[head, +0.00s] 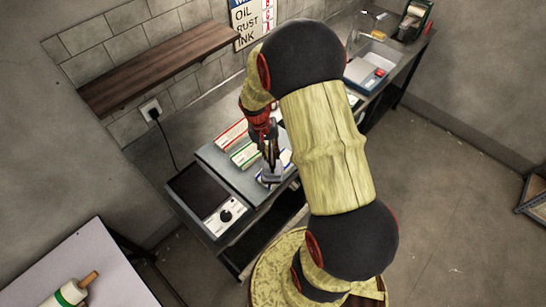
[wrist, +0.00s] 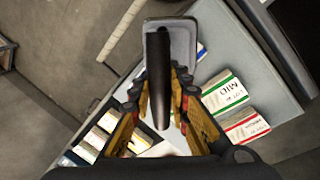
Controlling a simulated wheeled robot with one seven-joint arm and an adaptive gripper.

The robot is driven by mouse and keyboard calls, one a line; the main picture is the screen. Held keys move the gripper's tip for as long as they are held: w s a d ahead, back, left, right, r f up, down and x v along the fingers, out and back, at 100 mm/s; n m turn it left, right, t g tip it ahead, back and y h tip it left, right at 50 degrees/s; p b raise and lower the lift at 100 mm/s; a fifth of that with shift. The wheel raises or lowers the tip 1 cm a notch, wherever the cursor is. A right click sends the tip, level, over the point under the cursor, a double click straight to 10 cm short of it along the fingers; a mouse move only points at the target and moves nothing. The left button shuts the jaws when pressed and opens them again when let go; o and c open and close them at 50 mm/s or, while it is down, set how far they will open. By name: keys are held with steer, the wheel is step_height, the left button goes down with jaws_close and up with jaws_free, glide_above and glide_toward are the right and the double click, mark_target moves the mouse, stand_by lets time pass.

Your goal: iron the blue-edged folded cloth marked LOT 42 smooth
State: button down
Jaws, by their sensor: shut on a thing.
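My gripper (head: 269,152) is shut on the dark handle of a small grey iron (head: 271,175). In the wrist view my gripper (wrist: 161,88) has the handle between its fingers, and the iron's grey body (wrist: 151,42) reaches beyond them. The blue-edged cloth (head: 264,183) lies under the iron on the grey work surface, mostly hidden. A bit of it shows beside the iron in the wrist view (wrist: 201,51). I cannot tell whether the iron touches it. Its lettering and any creases cannot be made out.
A green-edged cloth (head: 244,154) and a red-edged cloth (head: 231,133) lie beside it, towards the wall. A dark plate with a knobbed control panel (head: 225,215) is at the left end of the bench. A wooden shelf (head: 160,70) juts from the wall above.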

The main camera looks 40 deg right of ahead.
steer(key=shift+r+p, duration=0.6)
steer(key=shift+r, duration=0.85)
steer(key=shift+d, duration=0.1)
